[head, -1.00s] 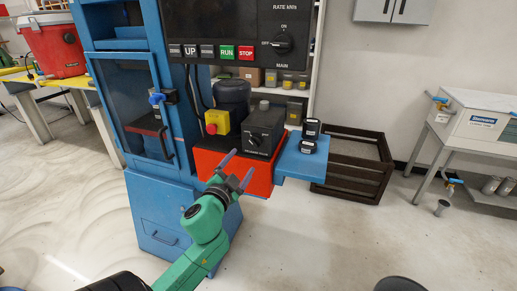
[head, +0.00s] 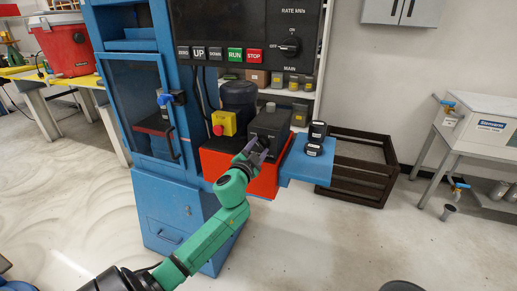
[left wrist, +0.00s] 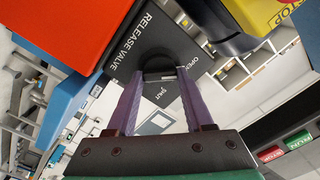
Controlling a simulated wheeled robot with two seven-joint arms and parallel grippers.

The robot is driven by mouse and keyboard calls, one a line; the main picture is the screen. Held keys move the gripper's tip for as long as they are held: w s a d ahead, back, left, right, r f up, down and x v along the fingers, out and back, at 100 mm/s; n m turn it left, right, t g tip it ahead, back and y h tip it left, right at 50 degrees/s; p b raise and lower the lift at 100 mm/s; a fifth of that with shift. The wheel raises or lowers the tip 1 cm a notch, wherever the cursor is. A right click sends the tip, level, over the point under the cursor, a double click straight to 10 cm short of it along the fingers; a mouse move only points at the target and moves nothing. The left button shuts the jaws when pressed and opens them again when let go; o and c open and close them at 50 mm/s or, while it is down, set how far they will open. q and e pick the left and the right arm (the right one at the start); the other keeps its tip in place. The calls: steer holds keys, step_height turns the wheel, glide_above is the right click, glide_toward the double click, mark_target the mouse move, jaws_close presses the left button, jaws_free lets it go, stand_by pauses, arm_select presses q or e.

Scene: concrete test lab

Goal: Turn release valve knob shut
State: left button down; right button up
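The release valve box (head: 268,122) is a dark grey housing on the red base of the blue machine. In the left wrist view its face (left wrist: 150,45) reads RELEASE VALVE, with OPEN and SHUT marks beside a black round knob (left wrist: 160,68). My left gripper (head: 258,149) is at the front of the box, and its purple fingers also show in the left wrist view (left wrist: 160,82). The fingers are apart, one on each side of the knob. I cannot tell whether they touch it. In the head view the gripper largely hides the knob. My right gripper is not in view.
A yellow box with a red stop button (head: 218,123) stands left of the valve box. A blue shelf (head: 300,165) with two small black items (head: 315,139) juts out on the right. The control panel (head: 245,30) overhangs above. The floor in front is clear.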

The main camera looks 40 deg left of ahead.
arm_select(q)
steer(key=shift+m, duration=0.4)
steer(key=m, duration=0.3)
steer(key=shift+p, duration=0.3)
steer(key=m, duration=0.5)
steer(key=shift+f+m+p, duration=0.1)
steer(key=shift+m+p, duration=0.2)
steer(key=m, duration=0.4)
steer(key=m+p, duration=0.1)
steer(key=m, duration=0.3)
steer(key=shift+f, duration=0.15)
steer(key=shift+m, duration=0.4)
steer(key=shift+c, duration=1.4)
jaws_free()
